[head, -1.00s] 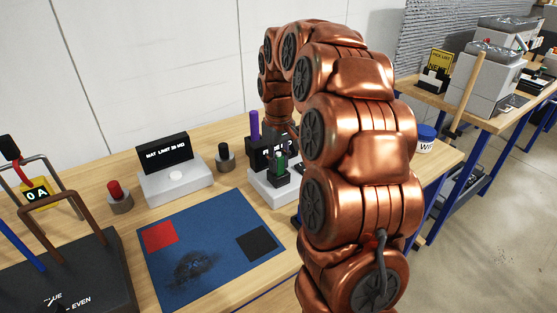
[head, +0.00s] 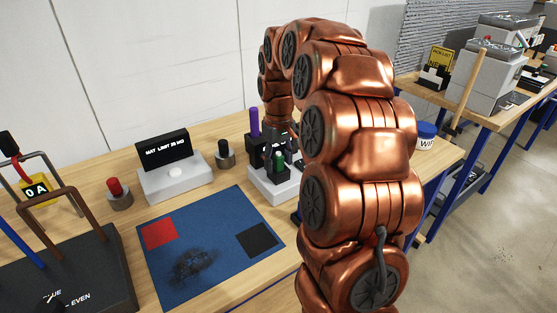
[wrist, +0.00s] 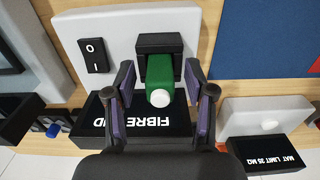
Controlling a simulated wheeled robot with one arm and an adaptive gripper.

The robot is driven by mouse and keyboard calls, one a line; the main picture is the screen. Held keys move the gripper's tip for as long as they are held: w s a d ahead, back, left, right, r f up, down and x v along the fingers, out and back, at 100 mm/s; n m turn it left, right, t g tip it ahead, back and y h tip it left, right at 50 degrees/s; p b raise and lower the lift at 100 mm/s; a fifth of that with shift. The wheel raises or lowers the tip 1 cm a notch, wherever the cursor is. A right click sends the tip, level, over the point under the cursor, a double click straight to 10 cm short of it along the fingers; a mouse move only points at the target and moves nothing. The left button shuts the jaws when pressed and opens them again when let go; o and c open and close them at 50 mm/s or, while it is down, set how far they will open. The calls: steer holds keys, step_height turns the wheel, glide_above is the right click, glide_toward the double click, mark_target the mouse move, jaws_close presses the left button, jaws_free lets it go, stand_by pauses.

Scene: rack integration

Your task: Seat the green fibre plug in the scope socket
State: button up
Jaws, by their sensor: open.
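The green fibre plug (wrist: 163,75) has a white round end facing the wrist camera. Its far end meets a black block (wrist: 160,42) on a pale unit; how deep it sits there I cannot tell. In the head view the green plug (head: 279,161) stands upright in a dark holder on the white base. My gripper (wrist: 159,80) is open, with one purple-padded finger on each side of the plug and a gap on both sides. In the head view my arm partly hides the gripper. I cannot tell which part is the scope socket.
A black sign reading FIBRE (wrist: 130,122) lies below the plug in the wrist view. A purple upright piece (head: 254,122) stands close by. The blue mat (head: 205,235), the mat-limit unit (head: 175,185) and a black-topped knob (head: 224,155) are to the left.

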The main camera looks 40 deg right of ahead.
step_height(320, 180, up, 11)
steer(key=shift+r, duration=0.5)
steer(key=shift+a, duration=0.1)
stand_by(0.7)
